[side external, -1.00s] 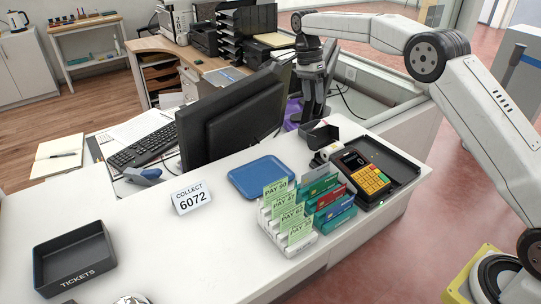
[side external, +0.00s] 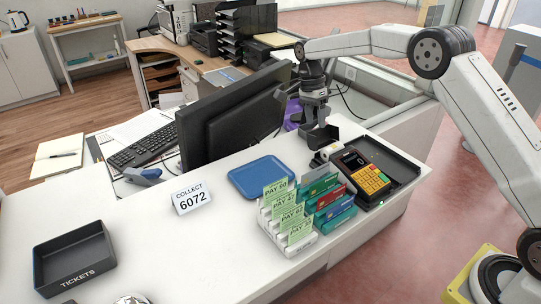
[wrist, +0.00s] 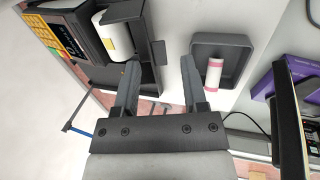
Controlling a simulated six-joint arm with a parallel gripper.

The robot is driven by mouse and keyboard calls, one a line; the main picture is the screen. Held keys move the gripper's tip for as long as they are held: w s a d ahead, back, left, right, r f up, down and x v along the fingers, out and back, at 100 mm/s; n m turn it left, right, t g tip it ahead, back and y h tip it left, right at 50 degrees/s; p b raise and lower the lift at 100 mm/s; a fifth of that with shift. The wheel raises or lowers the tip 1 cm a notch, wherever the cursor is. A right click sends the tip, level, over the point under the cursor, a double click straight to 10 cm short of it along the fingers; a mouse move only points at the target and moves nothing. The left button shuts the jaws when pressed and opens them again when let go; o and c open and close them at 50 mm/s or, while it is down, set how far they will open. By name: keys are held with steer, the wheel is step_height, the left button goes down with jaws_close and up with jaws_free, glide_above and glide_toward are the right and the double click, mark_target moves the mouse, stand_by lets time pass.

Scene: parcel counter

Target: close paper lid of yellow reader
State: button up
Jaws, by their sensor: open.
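The yellow reader (side external: 366,178) lies at the counter's right end, a dark body with yellow keys and a lit screen. Its keys show at the top left of the wrist view (wrist: 44,38). A white paper roll (wrist: 115,36) sits exposed in its end, so the paper bay is open. A dark upright panel (side external: 349,129) behind that end looks like the raised lid; I cannot tell for sure. My gripper (wrist: 160,62) is open and empty, pointing down above the counter beside the roll end. In the side view my gripper (side external: 321,123) partly covers this area.
A small dark tray (wrist: 238,41) holding a pink-banded roll (wrist: 213,75) is right of the fingers. A purple box (wrist: 262,88) lies beyond it. The card rack (side external: 290,236), blue tray (side external: 262,176) and monitor (side external: 232,112) stand nearby.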

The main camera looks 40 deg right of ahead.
steer(key=shift+s+f, duration=0.2)
steer(key=shift+f, duration=0.35)
jaws_close()
